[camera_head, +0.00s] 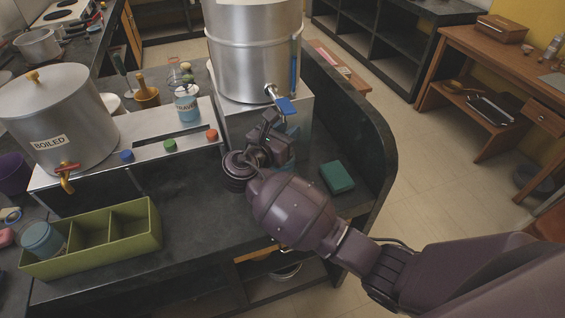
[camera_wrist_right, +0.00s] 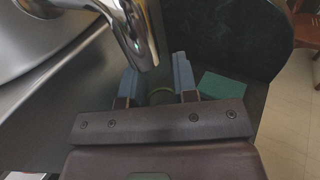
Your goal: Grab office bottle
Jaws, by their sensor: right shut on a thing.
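My right gripper (camera_head: 272,135) is over the dark counter, just below the tap of the large steel canister. In the right wrist view its two blue-grey fingers (camera_wrist_right: 157,85) are shut on a dark greenish thing (camera_wrist_right: 161,97) with a pale curved rim, which may be a bottle. Most of this thing is hidden by the gripper, and I cannot make it out in the head view. A small pale bottle (camera_head: 553,46) stands on the brown desk at the far right. A labelled jar with blue contents (camera_head: 187,105) stands on the steel shelf. My left gripper is not in view.
The large canister (camera_head: 252,60) has a tap (camera_head: 272,91) close above my gripper; the tap also shows in the right wrist view (camera_wrist_right: 131,30). A green block (camera_head: 337,177) lies to the right. A "BOILED" pot (camera_head: 55,120) and green divided box (camera_head: 110,235) are left.

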